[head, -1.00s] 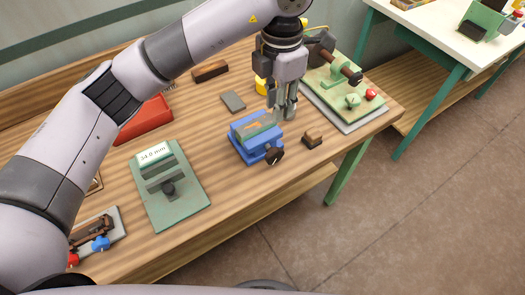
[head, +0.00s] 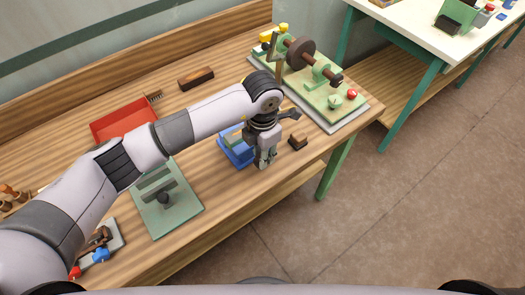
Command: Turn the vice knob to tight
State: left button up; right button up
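The blue vice (head: 231,155) sits on the wooden workbench, partly covered by my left arm and gripper. Its dark knob, on the front side facing the bench edge, is hidden behind the gripper. My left gripper (head: 264,163) points down at the front right of the vice, where the knob is. Its fingers are small and close together. I cannot tell whether they touch or grip the knob. My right gripper is not in view.
A small brown block (head: 298,141) stands just right of the gripper. A green plate with a gauge device (head: 167,200) lies to the left, partly under my arm. A red tray (head: 122,121) is behind. A green machine (head: 319,85) stands at the right end.

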pick_arm(q)
jog(key=shift+f, duration=0.35)
jog(key=shift+c, duration=0.4)
grip_shut()
